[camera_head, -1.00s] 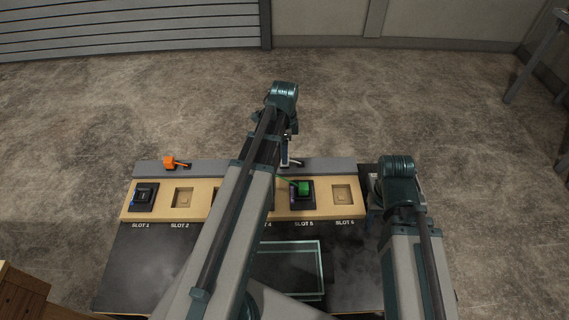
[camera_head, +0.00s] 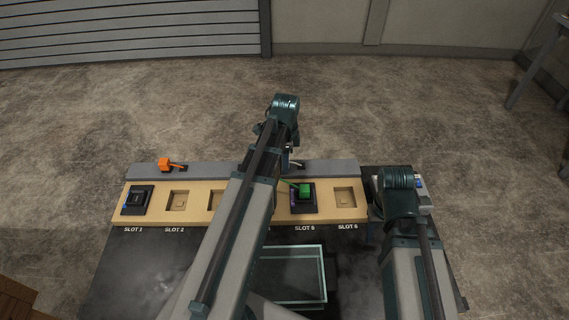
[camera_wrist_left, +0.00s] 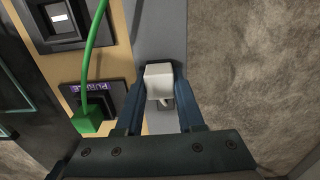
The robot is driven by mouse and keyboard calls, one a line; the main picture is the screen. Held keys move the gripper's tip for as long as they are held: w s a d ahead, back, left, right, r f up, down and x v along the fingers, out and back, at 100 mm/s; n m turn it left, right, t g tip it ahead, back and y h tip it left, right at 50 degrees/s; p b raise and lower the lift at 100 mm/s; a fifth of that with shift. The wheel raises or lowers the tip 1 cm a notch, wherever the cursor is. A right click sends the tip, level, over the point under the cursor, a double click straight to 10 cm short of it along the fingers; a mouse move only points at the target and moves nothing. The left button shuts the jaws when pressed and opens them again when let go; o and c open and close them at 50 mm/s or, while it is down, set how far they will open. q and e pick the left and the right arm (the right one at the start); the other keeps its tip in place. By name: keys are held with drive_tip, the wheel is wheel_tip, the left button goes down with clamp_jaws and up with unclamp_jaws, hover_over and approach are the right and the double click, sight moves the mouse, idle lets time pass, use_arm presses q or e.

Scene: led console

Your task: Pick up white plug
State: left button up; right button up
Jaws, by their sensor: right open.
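The white plug (camera_wrist_left: 159,80) stands on the grey strip behind the slots in the left wrist view. Only a small pale part of it (camera_head: 298,165) shows beside my left arm in the head view. My left gripper (camera_wrist_left: 160,88) has one finger on each side of the plug, very close to it. Whether both fingers press on it is unclear. In the head view this gripper is hidden behind my arm. My right gripper (camera_head: 373,225) is open beside the right end of the slot board, mostly covered by its own arm.
A green plug (camera_head: 305,190) with a cable sits at slot 5, left of the fingers in the wrist view (camera_wrist_left: 91,121). An orange plug (camera_head: 165,165) lies on the strip's left. A dark module (camera_head: 137,199) fills slot 1. A glass-edged box (camera_head: 322,275) stands in front.

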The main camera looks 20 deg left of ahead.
use_arm(q)
clamp_jaws()
drive_tip(key=shift+r, duration=0.1)
use_arm(e)
drive_tip(key=shift+r, duration=0.1)
